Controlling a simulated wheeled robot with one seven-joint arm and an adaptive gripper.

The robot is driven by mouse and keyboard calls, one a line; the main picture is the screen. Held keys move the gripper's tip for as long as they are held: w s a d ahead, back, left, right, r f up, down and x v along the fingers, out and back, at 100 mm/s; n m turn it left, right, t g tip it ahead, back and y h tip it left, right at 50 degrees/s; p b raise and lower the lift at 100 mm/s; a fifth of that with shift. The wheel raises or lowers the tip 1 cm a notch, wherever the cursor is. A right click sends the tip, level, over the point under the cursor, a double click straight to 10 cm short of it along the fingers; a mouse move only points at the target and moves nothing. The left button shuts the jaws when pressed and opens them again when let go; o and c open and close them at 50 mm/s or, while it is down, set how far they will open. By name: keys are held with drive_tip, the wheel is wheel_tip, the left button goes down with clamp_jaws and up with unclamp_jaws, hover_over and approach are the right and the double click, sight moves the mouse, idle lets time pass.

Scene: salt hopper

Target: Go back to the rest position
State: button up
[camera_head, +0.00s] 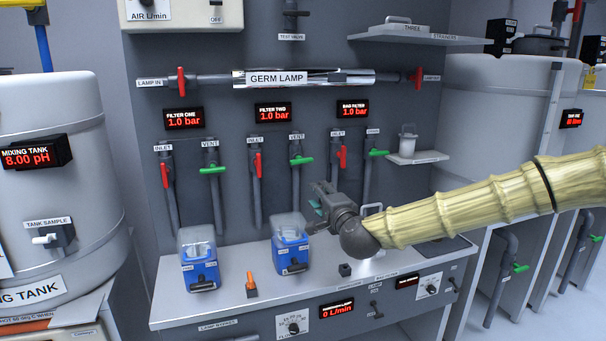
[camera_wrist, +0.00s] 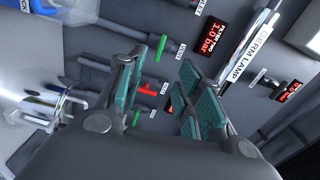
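My gripper (camera_head: 318,199) is in front of the grey panel, above the bench, left of my yellowish sleeved arm. It points toward the panel and is close to the second blue housing from above and to the right. The wrist view shows my gripper (camera_wrist: 174,62) with its two teal-padded fingers apart and nothing between them. The task names no other object.
Blue filter housings with clear tops stand on the bench, one at left (camera_head: 200,262) and one nearer my gripper (camera_head: 290,247). Red and green valve handles line the panel behind. A small shelf (camera_head: 417,157) holds a clear cup (camera_head: 408,142). The mixing tank (camera_head: 62,190) stands left.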

drive_tip(key=s+a+f+n+g+p, duration=0.1)
drive_tip(key=s+f+n+g, duration=0.15)
drive_tip(key=f, duration=0.75)
drive_tip(key=s+a+f+n+g+p, duration=0.15)
drive_tip(key=s+f, duration=0.25)
drive_tip(key=f, duration=0.6)
drive_tip(key=s+d+f+n+g+h+p, duration=0.1)
drive_tip(key=s+f+n+g, duration=0.15)
drive_tip(key=s+f, duration=0.6)
drive_tip(key=s+d+f+n+g, duration=0.1)
drive_tip(key=s+d+f+g, duration=0.15)
drive_tip(key=s+f, duration=0.6)
drive_tip(key=s+d+f+n+g+h+p, duration=0.2)
drive_tip(key=s+d+f+n+g, duration=0.3)
drive_tip(key=s+f, duration=0.7)
drive_tip(key=s+d+g+h, duration=0.1)
drive_tip(key=s+d, duration=0.5)
drive_tip(key=s, duration=0.3)
drive_tip(key=s+d+f+g+h+p, duration=0.1)
drive_tip(key=s+d+g, duration=0.1)
drive_tip(key=s+d, duration=0.4)
drive_tip(key=s+n, duration=0.1)
drive_tip(key=s, duration=0.3)
drive_tip(key=shift+s+h, duration=0.3)
